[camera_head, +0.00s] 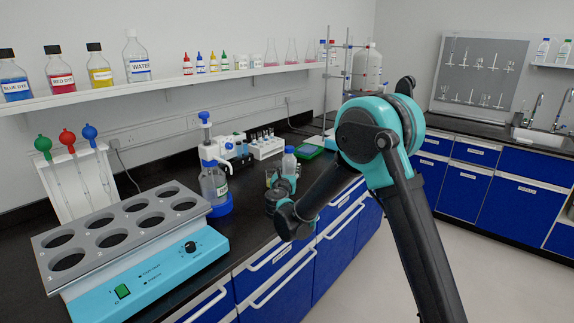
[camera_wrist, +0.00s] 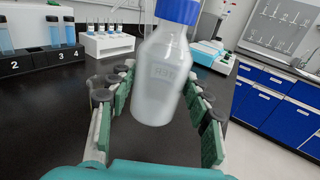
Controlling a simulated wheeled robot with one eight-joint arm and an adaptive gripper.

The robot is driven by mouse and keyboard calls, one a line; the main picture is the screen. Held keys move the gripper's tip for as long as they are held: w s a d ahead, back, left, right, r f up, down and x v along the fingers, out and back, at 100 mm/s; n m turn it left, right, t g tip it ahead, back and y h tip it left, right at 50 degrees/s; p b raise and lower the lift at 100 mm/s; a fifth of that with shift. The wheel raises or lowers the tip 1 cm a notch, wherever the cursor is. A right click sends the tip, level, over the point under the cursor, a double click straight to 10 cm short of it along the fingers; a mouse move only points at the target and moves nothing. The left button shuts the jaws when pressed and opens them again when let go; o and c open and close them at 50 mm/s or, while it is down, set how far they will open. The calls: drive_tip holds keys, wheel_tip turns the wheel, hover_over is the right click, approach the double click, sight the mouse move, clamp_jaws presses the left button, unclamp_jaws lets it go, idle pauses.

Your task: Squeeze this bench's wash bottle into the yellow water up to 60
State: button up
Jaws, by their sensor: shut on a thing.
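My gripper (camera_wrist: 160,95) is shut on a translucent pale bottle (camera_wrist: 160,75) with a blue cap, its green-padded fingers on either side. In the wrist view the bottle leans slightly and its cap is cut off by the top edge, so I cannot tell if it has a nozzle. Its faint label is not clearly readable. In the head view the blue-capped bottle (camera_head: 289,161) shows just above my gripper (camera_head: 286,182), over the dark bench. I cannot make out a vessel of yellow water.
A grey block with holes (camera_head: 130,228) on a blue device and a pump-topped bottle (camera_head: 212,182) stand left of my gripper. A white rack (camera_wrist: 105,42) and a numbered black rack (camera_wrist: 45,60) stand behind it. The shelf (camera_head: 150,92) holds dye bottles. Dark benchtop (camera_wrist: 60,120) is clear at left.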

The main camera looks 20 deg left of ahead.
drive_tip(key=shift+f, duration=3.1)
drive_tip(key=shift+o, duration=1.2)
drive_tip(key=shift+c, duration=1.3)
drive_tip(key=o, duration=0.4)
drive_tip(key=shift+c, duration=0.2)
clamp_jaws()
idle(0.4)
